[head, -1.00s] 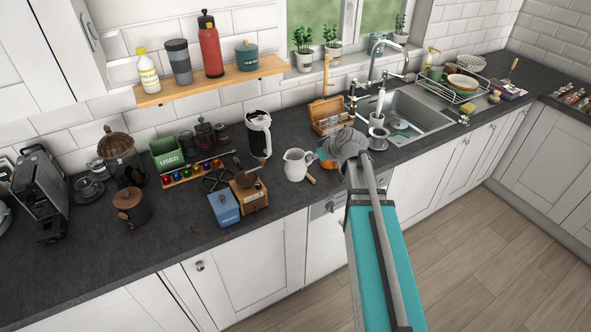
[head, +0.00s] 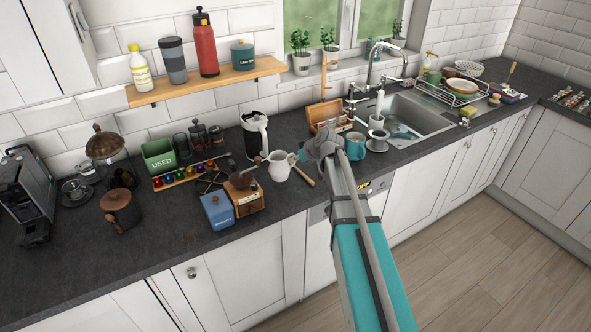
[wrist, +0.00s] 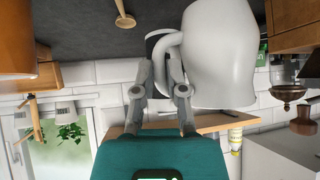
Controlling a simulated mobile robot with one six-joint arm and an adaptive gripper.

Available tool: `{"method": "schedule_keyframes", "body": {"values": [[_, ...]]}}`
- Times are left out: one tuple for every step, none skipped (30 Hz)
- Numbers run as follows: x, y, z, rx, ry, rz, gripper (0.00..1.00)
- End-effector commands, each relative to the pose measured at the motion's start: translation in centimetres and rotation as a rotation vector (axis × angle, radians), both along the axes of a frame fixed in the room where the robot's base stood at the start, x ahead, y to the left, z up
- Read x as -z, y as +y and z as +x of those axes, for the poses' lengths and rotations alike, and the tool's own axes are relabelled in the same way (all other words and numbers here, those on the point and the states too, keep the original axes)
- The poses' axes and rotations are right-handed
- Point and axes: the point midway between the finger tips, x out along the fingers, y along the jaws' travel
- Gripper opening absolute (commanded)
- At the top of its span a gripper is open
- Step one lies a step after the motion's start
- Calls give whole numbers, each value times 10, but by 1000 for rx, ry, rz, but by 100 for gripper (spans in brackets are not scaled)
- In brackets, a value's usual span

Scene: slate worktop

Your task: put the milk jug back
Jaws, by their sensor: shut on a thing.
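The white milk jug (head: 281,167) is in front of the white kettle in the head view, its right side partly covered by my gripper. In the wrist view the jug (wrist: 225,55) is large at upper right, its handle toward my gripper. My gripper (wrist: 165,58) is shut on that handle. In the head view my gripper (head: 302,158) reaches in from the right. Whether the jug's base touches the worktop is hard to tell.
A white and black kettle (head: 255,135) stands close behind the jug. A wooden coffee grinder (head: 244,194) and a blue box (head: 220,211) stand at front left. A teal mug (head: 355,147) and an open wooden box (head: 328,117) are to the right. Worktop (head: 120,270) is clear at front left.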

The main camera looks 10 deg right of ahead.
Motion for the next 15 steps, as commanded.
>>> {"method": "schedule_keyframes", "body": {"values": [[0, 0, 0, 1, 0, 1, 0], [0, 0, 0, 1, 0, 1, 0], [-1, 0, 0, 1, 0, 1, 0], [-1, 0, 0, 1, 0, 1, 0], [-1, 0, 0, 1, 0, 1, 0], [-1, 0, 0, 0, 0, 2, 0], [-1, 1, 0, 0, 0, 2, 0], [-1, 1, 0, 0, 0, 2, 0], [0, 1, 0, 0, 0, 2, 0], [0, 1, 1, -1, -1, 1, 0], [1, 1, 1, -1, -1, 1, 0], [3, 1, 2, -1, -1, 1, 0], [4, 2, 3, -1, -1, 1, 0], [6, 2, 4, -1, -1, 1, 0], [9, 3, 6, -1, -1, 1, 0]]}}
